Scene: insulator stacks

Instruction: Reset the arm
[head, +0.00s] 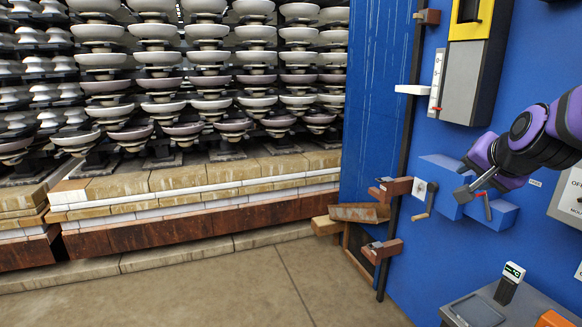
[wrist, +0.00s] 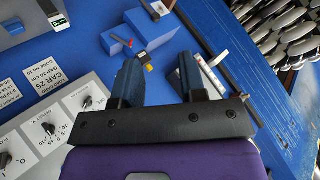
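My purple arm reaches in from the right in the head view. My gripper (head: 466,180) is in front of the blue panel (head: 380,100), close to a blue block with a red-marked lever (head: 486,205). A crank on a white plate (head: 425,200) is left of the gripper in the head view.
A grey and yellow switch box (head: 470,60) is above my arm. A grey console (head: 505,300) is below. A dial panel (wrist: 60,125) shows at the left in the wrist view. Insulator stacks (head: 210,80) stand on a brick base at left. The floor (head: 220,290) is clear.

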